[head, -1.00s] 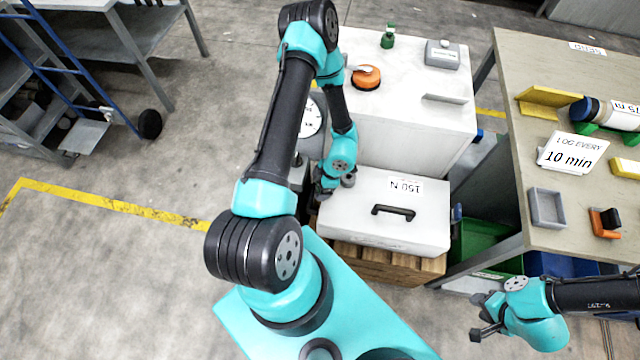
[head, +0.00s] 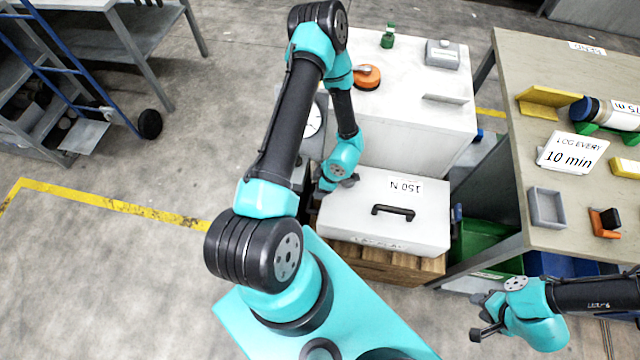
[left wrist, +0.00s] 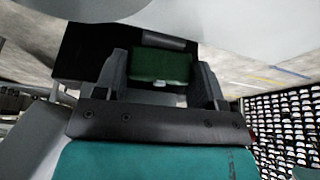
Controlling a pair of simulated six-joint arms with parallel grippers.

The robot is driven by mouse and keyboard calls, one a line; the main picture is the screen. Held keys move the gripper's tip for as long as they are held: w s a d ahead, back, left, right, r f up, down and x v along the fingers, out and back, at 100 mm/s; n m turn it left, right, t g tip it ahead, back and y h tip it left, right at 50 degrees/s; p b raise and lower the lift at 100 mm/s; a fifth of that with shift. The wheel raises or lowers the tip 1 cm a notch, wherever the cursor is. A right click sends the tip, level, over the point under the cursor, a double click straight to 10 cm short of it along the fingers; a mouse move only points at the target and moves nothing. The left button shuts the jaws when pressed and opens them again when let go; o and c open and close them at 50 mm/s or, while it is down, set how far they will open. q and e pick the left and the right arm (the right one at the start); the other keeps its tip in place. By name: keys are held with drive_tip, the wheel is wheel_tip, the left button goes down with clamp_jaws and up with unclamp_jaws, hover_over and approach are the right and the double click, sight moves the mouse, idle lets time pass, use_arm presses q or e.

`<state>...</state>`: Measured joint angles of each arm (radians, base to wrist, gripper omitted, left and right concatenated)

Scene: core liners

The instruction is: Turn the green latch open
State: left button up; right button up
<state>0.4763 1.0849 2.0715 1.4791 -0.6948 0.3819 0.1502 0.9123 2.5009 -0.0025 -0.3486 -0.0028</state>
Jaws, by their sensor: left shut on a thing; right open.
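In the left wrist view a dark green block (left wrist: 160,65), which looks like the green latch, sits between the two fingers of my left gripper (left wrist: 160,85). The gripper is shut on it. In the head view my left gripper (head: 338,185) is at the left back corner of the low white lidded box; the latch is hidden there behind my arm. How far the latch is turned cannot be told. My right gripper (head: 479,316) is open and empty at the lower right, in front of the workbench.
The low white box (head: 432,215) with a black handle (head: 393,211) stands before a taller white cabinet (head: 415,115), which carries an orange round knob (head: 367,78). A round gauge (head: 313,118) is beside my left forearm. The workbench (head: 500,85) stands at the right.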

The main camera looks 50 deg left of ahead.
use_arm(q)
drive_tip(key=shift+m, duration=0.8)
drive_tip(key=o, duration=0.9)
drive_tip(key=shift+r, duration=0.15)
drive_tip(key=v, duration=1.7)
drive_tip(key=shift+s+d, duration=0.2)
drive_tip(key=shift+d, duration=0.15)
